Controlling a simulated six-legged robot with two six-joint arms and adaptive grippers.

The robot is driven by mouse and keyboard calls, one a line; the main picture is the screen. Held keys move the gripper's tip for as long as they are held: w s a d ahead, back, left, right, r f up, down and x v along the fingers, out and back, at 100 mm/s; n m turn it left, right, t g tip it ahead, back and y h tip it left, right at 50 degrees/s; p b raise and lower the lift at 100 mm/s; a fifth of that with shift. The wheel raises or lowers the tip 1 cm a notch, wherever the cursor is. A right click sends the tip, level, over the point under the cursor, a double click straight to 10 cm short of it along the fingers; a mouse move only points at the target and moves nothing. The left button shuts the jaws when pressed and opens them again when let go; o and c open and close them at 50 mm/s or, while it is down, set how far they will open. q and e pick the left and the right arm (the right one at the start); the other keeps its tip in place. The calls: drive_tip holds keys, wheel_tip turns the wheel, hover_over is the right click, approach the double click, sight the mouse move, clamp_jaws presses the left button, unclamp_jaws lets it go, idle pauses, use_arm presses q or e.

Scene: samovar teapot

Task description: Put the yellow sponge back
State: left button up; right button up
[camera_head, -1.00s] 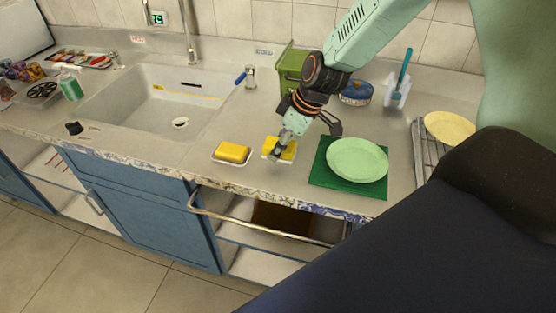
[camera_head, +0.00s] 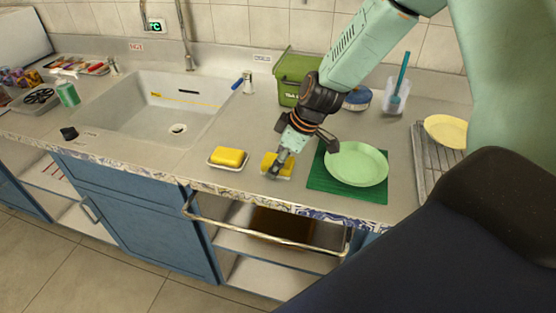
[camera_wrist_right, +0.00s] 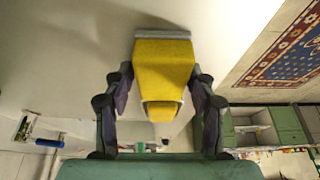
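One yellow sponge (camera_head: 270,158) is at my right gripper (camera_head: 277,172), near the counter's front edge. A pale dish (camera_head: 290,177) shows at this sponge. In the right wrist view the same sponge (camera_wrist_right: 163,65) fills the space between the two fingers of the right gripper (camera_wrist_right: 161,75), which look closed against its sides. A pale rim shows at the sponge's far end. In the head view the fingers partly hide the sponge. A second yellow sponge (camera_head: 229,157) lies on its own white dish (camera_head: 214,161) to the left. My left gripper is not in view.
A green plate (camera_head: 356,163) on a dark green mat (camera_head: 325,182) is close on the right. A metal rack (camera_head: 425,165) with a yellow plate (camera_head: 447,130) stands farther right. The sink (camera_head: 150,100) is left; a green bin (camera_head: 297,75) stands behind.

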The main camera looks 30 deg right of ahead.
sight(289, 162)
drive_tip(key=shift+o, duration=0.8)
drive_tip(key=shift+w+a, duration=0.1)
drive_tip(key=shift+r, duration=0.1)
drive_tip(key=shift+p+v, duration=0.85)
drive_tip(key=shift+p, duration=0.1)
drive_tip(key=p+v, duration=0.4)
drive_tip(key=shift+r, duration=0.25)
drive_tip(key=r+p, duration=0.2)
drive_tip(key=shift+s+p, duration=0.3)
drive_tip(key=shift+p, duration=0.1)
drive_tip(key=shift+d+p+v, duration=0.2)
drive_tip(key=shift+p+v, duration=1.85)
drive_tip(key=shift+p, duration=0.25)
drive_tip(key=shift+s, duration=0.1)
